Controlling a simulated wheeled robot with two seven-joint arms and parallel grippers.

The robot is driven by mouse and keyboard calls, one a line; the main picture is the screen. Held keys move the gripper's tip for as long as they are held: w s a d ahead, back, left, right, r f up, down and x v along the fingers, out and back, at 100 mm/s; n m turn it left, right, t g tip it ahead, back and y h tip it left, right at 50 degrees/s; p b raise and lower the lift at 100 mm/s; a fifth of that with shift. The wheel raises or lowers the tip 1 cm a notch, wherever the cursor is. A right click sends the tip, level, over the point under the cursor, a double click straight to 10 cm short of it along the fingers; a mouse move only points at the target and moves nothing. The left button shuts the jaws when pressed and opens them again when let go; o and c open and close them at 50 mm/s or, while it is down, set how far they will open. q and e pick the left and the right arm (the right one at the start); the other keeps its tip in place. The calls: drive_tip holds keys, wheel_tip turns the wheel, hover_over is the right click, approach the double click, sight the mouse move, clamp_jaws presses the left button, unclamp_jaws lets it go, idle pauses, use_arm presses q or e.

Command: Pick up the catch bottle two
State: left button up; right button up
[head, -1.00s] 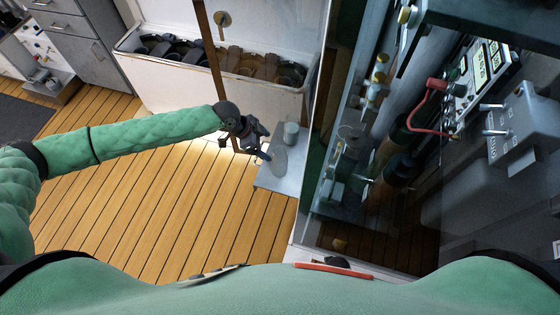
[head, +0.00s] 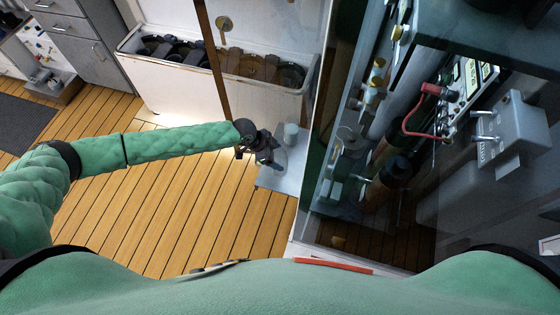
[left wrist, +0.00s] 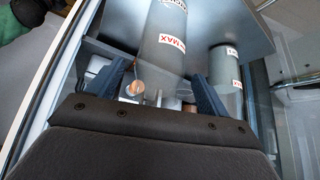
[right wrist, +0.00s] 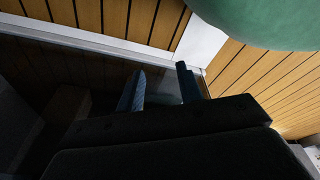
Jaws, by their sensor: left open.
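The other is largely hidden behind my left gripper (head: 270,158). In the left wrist view, one bottle (left wrist: 165,42) lies ahead between the two open blue fingers of the gripper (left wrist: 158,85). The second bottle (left wrist: 226,75) is to the right, beyond the right finger. I cannot tell which is bottle two. In the right wrist view, my right gripper (right wrist: 162,85) has its fingers apart with nothing between them.
A glass-fronted cabinet (head: 345,180) with instruments stands close on the right of the shelf. A white bin (head: 170,85) of dark parts is behind. Wooden floor (head: 180,200) is clear to the left.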

use_arm(q)
drive_tip(key=c, duration=1.3)
use_arm(e)
drive_tip(key=shift+w+d, duration=0.15)
drive_tip(key=shift+w, duration=0.2)
use_arm(q)
drive_tip(key=shift+r, duration=0.1)
use_arm(e)
drive_tip(key=shift+s+f, duration=0.15)
drive_tip(key=shift+f, duration=0.05)
